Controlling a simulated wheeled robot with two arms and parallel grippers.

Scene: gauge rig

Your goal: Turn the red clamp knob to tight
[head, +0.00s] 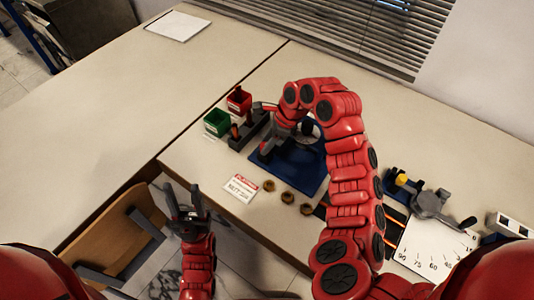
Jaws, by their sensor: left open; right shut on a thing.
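The gauge rig stands on a blue base plate (314,180) on the table, with a dark round part and a pale disc partly showing behind my arm. My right arm arches over from the right, and its gripper (267,150) points down at the left part of this plate. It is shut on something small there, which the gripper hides. I cannot make out the red clamp knob clearly or its setting. My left gripper (188,209) is open and empty, in front of the table edge near the wooden chair, well apart from the rig.
A card (241,187) and 3 brass rings (287,197) lie in front. The left table is mostly clear.

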